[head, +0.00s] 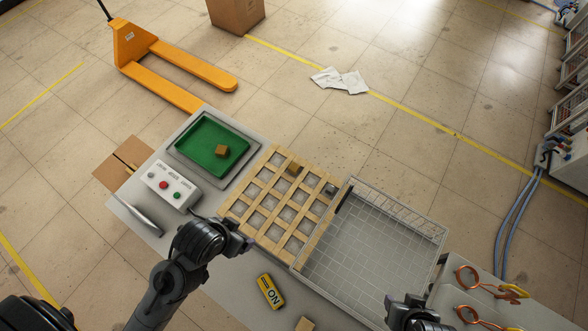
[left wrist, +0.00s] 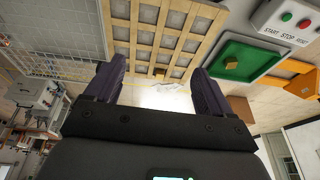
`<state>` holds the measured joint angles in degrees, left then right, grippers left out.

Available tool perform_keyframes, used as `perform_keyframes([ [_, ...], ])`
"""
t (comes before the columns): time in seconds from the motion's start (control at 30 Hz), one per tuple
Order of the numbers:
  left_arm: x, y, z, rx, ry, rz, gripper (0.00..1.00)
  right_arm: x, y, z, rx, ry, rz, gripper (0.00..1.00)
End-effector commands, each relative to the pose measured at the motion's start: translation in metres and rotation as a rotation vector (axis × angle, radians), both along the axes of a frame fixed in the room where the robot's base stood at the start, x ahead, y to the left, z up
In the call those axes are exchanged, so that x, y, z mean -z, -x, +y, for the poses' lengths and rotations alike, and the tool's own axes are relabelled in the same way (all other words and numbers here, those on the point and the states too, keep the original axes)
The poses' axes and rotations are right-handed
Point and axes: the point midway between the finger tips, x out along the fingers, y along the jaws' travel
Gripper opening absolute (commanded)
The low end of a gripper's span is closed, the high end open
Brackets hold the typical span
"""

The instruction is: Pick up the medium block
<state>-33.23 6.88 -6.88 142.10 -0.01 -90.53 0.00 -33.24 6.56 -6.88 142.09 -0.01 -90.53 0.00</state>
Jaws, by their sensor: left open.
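A brown-gold block (head: 221,151) sits in the green tray (head: 190,143); it also shows in the left wrist view (left wrist: 231,62). A similar brown block (head: 294,168) sits at the far side of the wooden grid (head: 262,181), and a small grey block (head: 331,190) is near its far right corner. I cannot tell which one is the medium block. My left gripper (head: 243,238) is over the near edge of the grid, apart from all the blocks. In the left wrist view its fingers (left wrist: 156,88) are spread and empty. My right gripper (head: 418,312) is at the bottom edge, its fingers unclear.
A wire basket (head: 357,249) adjoins the grid on the right. A button box (head: 170,186) stands left of the grid. Orange-handled tools (head: 470,279) lie at the right. An orange pallet jack (head: 165,62) stands on the floor beyond.

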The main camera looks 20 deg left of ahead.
Motion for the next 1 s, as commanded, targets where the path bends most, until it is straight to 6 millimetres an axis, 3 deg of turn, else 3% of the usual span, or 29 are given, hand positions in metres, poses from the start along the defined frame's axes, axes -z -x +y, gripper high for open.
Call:
perform_keyframes([
  [0.37,0.0000,0.0000,0.0000,0.000,0.000,0.000,0.83,0.0001,0.0002,-0.0002,-0.001,0.001,0.000,0.43],
  [0.53,0.0000,0.0000,0.0000,0.000,0.000,0.000,0.57,0.0002,0.0002,-0.0013,-0.004,0.005,0.000,0.43],
  [0.57,0.0000,0.0000,0.0000,0.000,0.000,0.000,0.55,0.0002,0.0002,-0.0015,-0.004,0.007,0.000,0.43],
  [0.87,0.0003,-0.0002,0.0000,0.010,-0.003,0.000,0.55,0.0004,0.0003,-0.0024,-0.006,0.010,0.001,0.43],
  [1.0,-0.0003,-0.0015,-0.0003,0.097,-0.030,-0.010,0.55,0.0003,0.0003,-0.0022,-0.006,0.010,0.001,0.43],
])
